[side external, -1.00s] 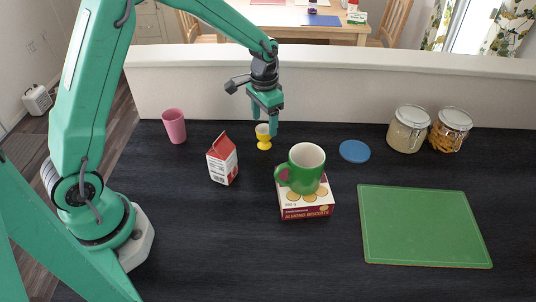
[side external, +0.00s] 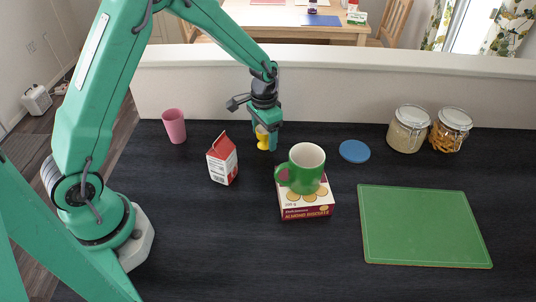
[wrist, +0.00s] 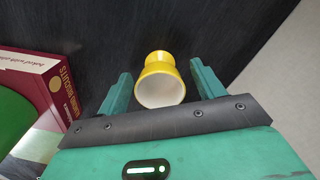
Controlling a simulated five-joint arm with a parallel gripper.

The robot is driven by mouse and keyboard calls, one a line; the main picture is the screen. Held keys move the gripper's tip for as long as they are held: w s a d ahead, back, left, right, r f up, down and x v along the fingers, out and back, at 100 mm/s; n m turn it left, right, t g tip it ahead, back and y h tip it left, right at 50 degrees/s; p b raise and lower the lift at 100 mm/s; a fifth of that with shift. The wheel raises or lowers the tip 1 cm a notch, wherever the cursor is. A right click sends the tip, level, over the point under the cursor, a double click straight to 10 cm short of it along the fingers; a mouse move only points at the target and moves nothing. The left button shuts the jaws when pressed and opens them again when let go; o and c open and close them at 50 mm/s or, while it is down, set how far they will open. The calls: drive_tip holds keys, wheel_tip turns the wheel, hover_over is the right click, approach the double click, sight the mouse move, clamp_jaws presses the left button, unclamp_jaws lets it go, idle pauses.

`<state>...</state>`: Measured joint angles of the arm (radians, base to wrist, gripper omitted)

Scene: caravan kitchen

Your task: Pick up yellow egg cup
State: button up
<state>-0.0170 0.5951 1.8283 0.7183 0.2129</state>
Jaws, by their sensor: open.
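The yellow egg cup (side external: 263,142) stands on the dark worktop near the back wall, partly hidden behind my gripper in the side view. In the wrist view the egg cup (wrist: 160,78) shows its white inside and yellow foot, between my two green fingers. My gripper (side external: 265,143) is open, pointing down, with its fingers lowered around the cup. In the wrist view the fingers of my gripper (wrist: 160,85) stand on either side of the cup, with a gap showing on both sides.
A red and white carton (side external: 222,160) stands to the left, and a pink cup (side external: 174,126) farther left. A green mug (side external: 303,168) sits on an almond biscuits box (side external: 306,207) to the right. A blue disc (side external: 354,151), two jars (side external: 408,130) and a green board (side external: 424,226) lie beyond.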

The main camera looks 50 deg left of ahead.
drive_tip(key=c, duration=1.1)
drive_tip(key=shift+o, duration=0.2)
drive_tip(key=shift+r, duration=0.2)
drive_tip(key=shift+r, duration=0.5)
drive_tip(key=r, duration=0.3)
drive_tip(key=shift+s+d+r, duration=0.1)
drive_tip(key=shift+d, duration=0.2)
drive_tip(key=s+d+r, duration=0.5)
drive_tip(key=d+r, duration=0.1)
drive_tip(key=d, duration=0.3)
drive_tip(key=shift+s+d+r, duration=0.25)
drive_tip(key=shift+s, duration=0.05)
